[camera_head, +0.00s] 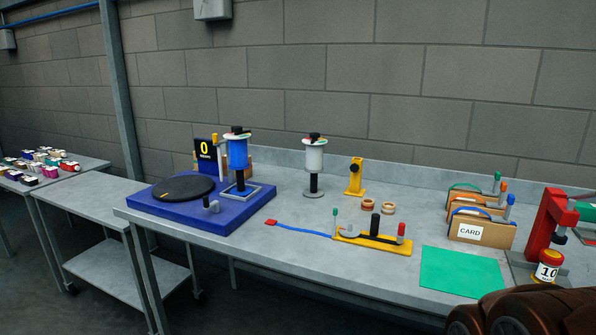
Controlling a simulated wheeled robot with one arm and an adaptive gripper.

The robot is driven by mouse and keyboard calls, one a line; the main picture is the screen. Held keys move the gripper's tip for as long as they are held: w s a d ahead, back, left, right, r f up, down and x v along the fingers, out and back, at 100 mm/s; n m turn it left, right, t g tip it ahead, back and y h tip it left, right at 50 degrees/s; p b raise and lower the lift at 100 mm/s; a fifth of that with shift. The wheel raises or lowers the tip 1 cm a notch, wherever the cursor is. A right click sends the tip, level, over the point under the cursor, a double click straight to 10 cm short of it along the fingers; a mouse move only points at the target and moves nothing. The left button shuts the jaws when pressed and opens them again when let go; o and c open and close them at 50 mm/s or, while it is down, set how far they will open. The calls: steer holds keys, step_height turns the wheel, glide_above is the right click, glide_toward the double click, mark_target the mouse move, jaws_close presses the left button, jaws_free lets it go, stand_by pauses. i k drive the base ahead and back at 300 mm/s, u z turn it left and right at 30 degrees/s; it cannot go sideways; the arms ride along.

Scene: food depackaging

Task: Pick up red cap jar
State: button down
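The red cap jar (547,271) stands upright at the right end of the grey metal table (300,252). It is small and yellowish, with a white label reading 10 and a red cap on top. It is right beside the foot of a red press-like frame (553,222). My gripper does not show in this view, so I cannot see whether it is open or shut. Brown rounded shapes fill the lower right corner, just below the jar, and partly cover the table edge.
A green mat (461,272) lies left of the jar. Behind it are holders with a CARD label (482,232). A yellow fixture (373,239) is mid-table. A blue base with a black disc (184,188) is at left. A second table (50,172) holds several small packages.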

mark_target(544, 273)
steer(key=z, duration=1.05)
steer(key=i, duration=0.85)
steer(key=u, duration=0.45)
